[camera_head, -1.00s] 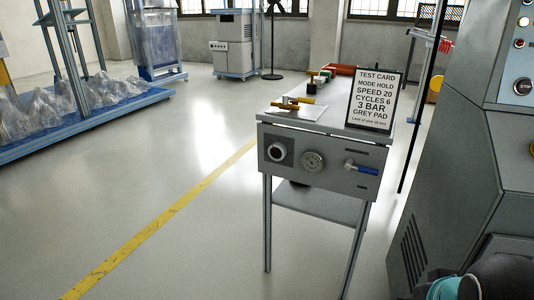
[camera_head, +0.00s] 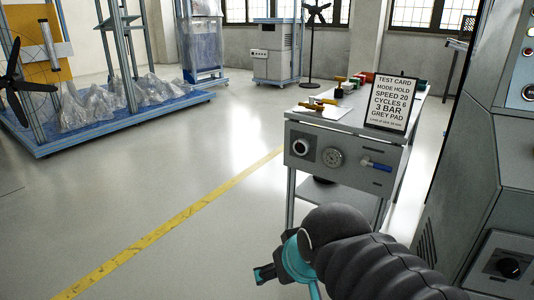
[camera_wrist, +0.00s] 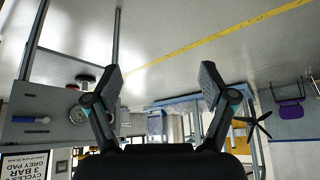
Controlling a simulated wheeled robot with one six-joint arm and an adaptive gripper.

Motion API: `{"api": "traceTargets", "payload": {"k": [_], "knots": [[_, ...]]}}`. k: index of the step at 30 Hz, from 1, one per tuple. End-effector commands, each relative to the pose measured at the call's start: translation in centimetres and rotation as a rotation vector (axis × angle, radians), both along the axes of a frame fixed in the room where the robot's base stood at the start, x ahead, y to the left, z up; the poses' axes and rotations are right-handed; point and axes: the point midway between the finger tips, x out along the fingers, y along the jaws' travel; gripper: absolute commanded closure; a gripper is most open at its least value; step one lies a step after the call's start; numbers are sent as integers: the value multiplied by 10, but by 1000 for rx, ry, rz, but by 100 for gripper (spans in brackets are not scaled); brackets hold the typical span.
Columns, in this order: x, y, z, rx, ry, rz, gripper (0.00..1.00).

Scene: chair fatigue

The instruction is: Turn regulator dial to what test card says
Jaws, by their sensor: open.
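The test card (camera_head: 391,100) stands on the bench top and reads "MODE HOLD, SPEED 20, CYCLES 6, 3 BAR, GREY PAD". The bench's front panel carries a dark regulator dial (camera_head: 301,148) with a pale ring at left. Its setting is too small to read. A round gauge (camera_head: 332,157) sits beside it. My gripper (camera_wrist: 160,78) is open and empty, well apart from the panel. In the head view it shows low, in front of the bench. The wrist view is upside down, with the card (camera_wrist: 24,165) and gauge (camera_wrist: 77,115) at left; the dial is not clear there.
A blue-handled valve (camera_head: 376,164) is on the panel's right. Coloured parts (camera_head: 340,90) lie on the bench top. A grey machine (camera_head: 480,170) stands close on the right. Floor left of the bench is free, with a yellow line (camera_head: 170,229).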

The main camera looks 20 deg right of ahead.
Motion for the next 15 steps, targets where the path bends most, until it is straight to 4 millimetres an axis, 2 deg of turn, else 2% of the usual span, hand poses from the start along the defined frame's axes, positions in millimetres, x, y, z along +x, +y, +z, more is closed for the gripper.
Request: {"api": "traceTargets", "payload": {"k": [5,6,8,9,11,15], "knots": [[85,19,19,93,-196,12,14],[109,24,26,117,-256,7,14],[144,28,37,146,-346,-9,14],[167,29,44,161,-406,-28,14],[200,27,53,177,-490,-61,14],[271,12,67,179,-678,-177,14]]}}
